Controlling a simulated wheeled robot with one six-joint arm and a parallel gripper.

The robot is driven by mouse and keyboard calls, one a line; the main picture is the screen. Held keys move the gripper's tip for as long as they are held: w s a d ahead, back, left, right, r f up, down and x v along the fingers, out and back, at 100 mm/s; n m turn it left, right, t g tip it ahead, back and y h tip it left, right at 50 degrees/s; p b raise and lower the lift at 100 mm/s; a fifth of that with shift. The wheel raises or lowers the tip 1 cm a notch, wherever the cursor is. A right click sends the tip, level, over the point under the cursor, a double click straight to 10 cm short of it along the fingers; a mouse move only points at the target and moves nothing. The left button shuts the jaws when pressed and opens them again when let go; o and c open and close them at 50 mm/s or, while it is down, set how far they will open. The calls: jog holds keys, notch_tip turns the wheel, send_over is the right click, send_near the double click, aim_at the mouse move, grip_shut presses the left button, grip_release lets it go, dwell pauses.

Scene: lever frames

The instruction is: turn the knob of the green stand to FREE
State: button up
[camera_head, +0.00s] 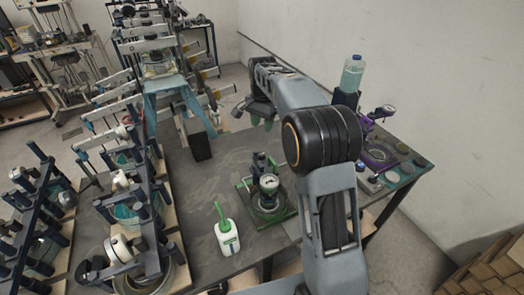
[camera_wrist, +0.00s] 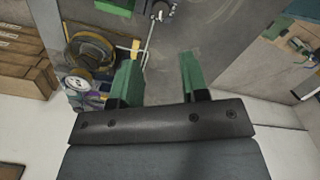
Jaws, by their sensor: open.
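The green stand (camera_head: 249,189) sits on the dark table in the head view, left of my arm. It has a green base plate, a dark upright and a round pale dial (camera_head: 269,183) on top. Its knob and any FREE marking are too small to make out. My gripper (camera_head: 262,122) is above the table, behind the stand in the picture and apart from it. In the wrist view its two green fingers (camera_wrist: 160,78) stand wide apart with nothing between them. I cannot tell the green stand in the wrist view.
A white bottle with a green spout (camera_head: 228,239) stands left-front of the green stand. A purple stand (camera_head: 380,155) is on the table's right end, near a clear blue-tinted bottle (camera_head: 352,74). Racks of dark posts (camera_head: 125,205) crowd the left.

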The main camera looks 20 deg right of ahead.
aim_at(262, 153)
notch_tip(262, 153, down, 14)
jog(key=shift+w+r+p, duration=0.1)
jog(key=shift+w+p, duration=0.05)
jog(key=shift+p, duration=0.9)
jog(key=c, duration=0.6)
jog(key=shift+c, duration=0.2)
